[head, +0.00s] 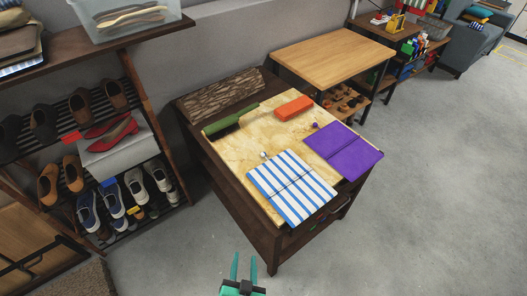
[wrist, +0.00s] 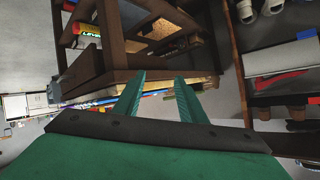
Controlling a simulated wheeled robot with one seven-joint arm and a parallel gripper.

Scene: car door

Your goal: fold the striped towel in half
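The striped towel (head: 291,187), blue and white, lies flat on top of the dark wooden table in the head view, near its front edge. A thin dark line crosses the towel's middle. My gripper (head: 244,266) is in front of and below the tabletop, at the bottom of the head view, well apart from the towel. Its two green fingers are spread and empty. In the wrist view the fingers (wrist: 159,95) are also apart with nothing between them. The towel cannot be made out in the wrist view.
On the same table (head: 228,186) lie a purple cloth (head: 343,151), an orange block (head: 294,107), a green brush-like item (head: 230,119), small balls and a log (head: 224,92). A shoe rack (head: 160,123) stands left. Open floor (head: 430,220) lies right.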

